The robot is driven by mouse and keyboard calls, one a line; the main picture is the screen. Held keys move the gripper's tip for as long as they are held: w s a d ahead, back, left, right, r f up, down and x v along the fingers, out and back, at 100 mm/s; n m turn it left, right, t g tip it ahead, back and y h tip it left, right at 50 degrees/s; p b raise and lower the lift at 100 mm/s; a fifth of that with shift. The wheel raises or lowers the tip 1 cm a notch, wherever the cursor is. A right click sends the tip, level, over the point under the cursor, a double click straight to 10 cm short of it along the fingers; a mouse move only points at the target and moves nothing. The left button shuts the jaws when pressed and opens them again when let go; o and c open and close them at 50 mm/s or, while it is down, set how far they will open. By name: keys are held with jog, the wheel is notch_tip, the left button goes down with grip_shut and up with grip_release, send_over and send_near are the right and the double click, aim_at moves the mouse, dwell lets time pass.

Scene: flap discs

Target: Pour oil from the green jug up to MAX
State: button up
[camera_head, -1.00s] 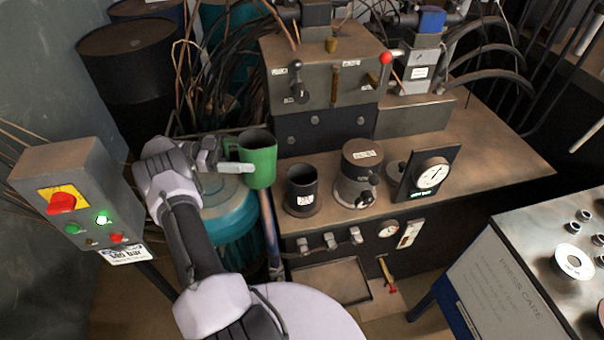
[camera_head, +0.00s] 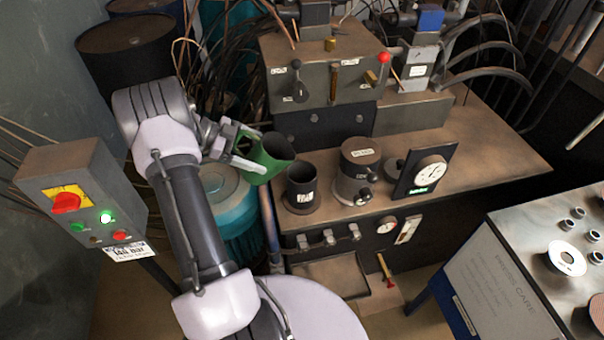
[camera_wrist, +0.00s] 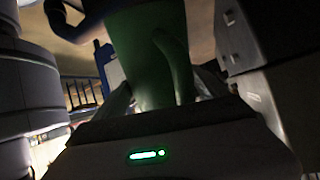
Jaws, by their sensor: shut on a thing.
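The green jug (camera_head: 268,153) is held in the air by my gripper (camera_head: 240,158), left of the dark filler cup. The jug is tilted, its mouth leaning right toward the dark open cup (camera_head: 302,188) on the bench edge. In the wrist view the jug's green body and handle (camera_wrist: 150,55) fill the space between the fingers. The cup is upright with a small white label on its front. I cannot see any oil stream, the oil level or a MAX mark.
A capped cylindrical unit (camera_head: 357,170) and a dial gauge (camera_head: 430,174) stand right of the cup. A teal drum (camera_head: 228,205) is below the jug. A control box (camera_head: 80,200) with a red knob stands at left. A steel-topped cabinet (camera_head: 530,235) is at right.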

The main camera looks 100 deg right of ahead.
aim_at(259, 143)
jog(key=shift+s+a+r+t+b, duration=0.15)
jog(key=shift+s+r+t+b, duration=0.25)
jog(key=shift+s+r+t, duration=0.15)
jog(key=shift+s+a+t+h+b, duration=0.2)
jog(key=shift+t+h+b, duration=0.2)
jog(key=shift+t+b, duration=0.3)
jog(key=shift+s+r+m+t, duration=0.1)
jog(key=shift+r+m+t, duration=0.25)
jog(key=shift+r, duration=0.1)
jog(key=shift+s+r+t+h, duration=0.1)
jog(key=shift+r+t+h, duration=0.25)
jog(key=shift+t+h, duration=0.05)
jog(key=shift+s+a+t+h+b, duration=0.3)
jog(key=shift+t+b, duration=0.2)
jog(key=shift+t, duration=0.3)
jog(key=shift+s+a+r+m+t+h+p, duration=0.15)
jog(key=shift+s+r+m+t+h+p, duration=0.2)
jog(key=shift+r+t, duration=0.3)
dwell(2.5)
jog(key=shift+s+a+r+t+b, duration=0.2)
jog(key=shift+s+t+b, duration=0.1)
jog(key=shift+t+b, duration=0.15)
dwell(1.1)
